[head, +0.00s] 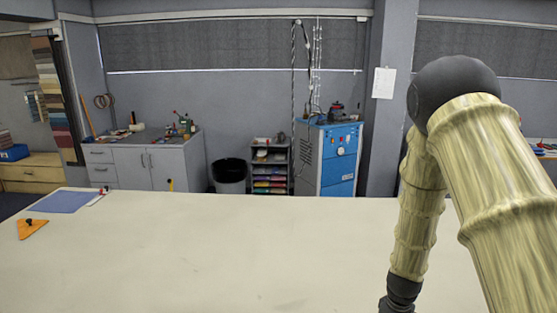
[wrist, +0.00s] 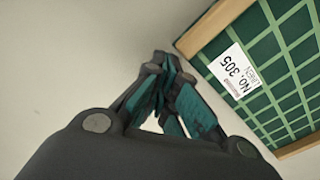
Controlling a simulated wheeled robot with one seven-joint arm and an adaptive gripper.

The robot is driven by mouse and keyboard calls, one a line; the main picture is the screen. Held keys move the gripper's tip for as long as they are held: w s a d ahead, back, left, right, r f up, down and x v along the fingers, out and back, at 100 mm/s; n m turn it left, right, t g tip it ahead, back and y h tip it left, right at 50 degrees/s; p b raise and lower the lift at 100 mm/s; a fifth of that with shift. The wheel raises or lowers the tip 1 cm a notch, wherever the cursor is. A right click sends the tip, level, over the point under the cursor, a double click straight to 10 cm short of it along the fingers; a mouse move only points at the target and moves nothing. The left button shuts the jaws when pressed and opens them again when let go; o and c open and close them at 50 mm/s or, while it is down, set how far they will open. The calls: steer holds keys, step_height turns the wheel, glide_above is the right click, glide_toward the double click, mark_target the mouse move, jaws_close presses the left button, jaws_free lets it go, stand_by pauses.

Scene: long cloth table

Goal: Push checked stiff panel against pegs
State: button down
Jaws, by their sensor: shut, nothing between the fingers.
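The checked stiff panel (wrist: 277,78) is in the wrist view at the upper right. It is green with a pale grid, a tan border and a white label reading "NO. 305". My gripper (wrist: 160,68) is shut and empty, its teal-padded fingers together just left of the panel's tan edge. I cannot tell whether the fingertips touch that edge. The panel does not show in the head view, where my arm fills the right side and the gripper is out of frame. I cannot make out the pegs in either view.
The long cloth table (head: 220,250) is bare across its middle. At its far left lie a blue sheet (head: 62,202) and an orange triangle (head: 31,229) with a dark knob. A black bin (head: 229,176) and a blue cabinet (head: 338,165) stand beyond the table.

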steer(key=shift+f+b, duration=0.3)
steer(key=shift+f, duration=0.35)
steer(key=shift+r, duration=0.25)
stand_by(0.5)
steer(key=shift+s+f, duration=0.1)
steer(key=shift+s, duration=0.5)
steer(key=shift+p, duration=0.4)
steer(key=shift+w+r+p, duration=0.35)
steer(key=shift+r+p, duration=0.35)
steer(key=shift+r, duration=0.35)
steer(key=shift+w+r+p, duration=0.4)
steer(key=shift+r+p, duration=0.3)
steer(key=shift+r, duration=0.3)
steer(key=shift+w+r+p, duration=0.35)
steer(key=shift+r+p, duration=0.35)
steer(key=shift+r, duration=0.35)
steer(key=shift+f, duration=0.1)
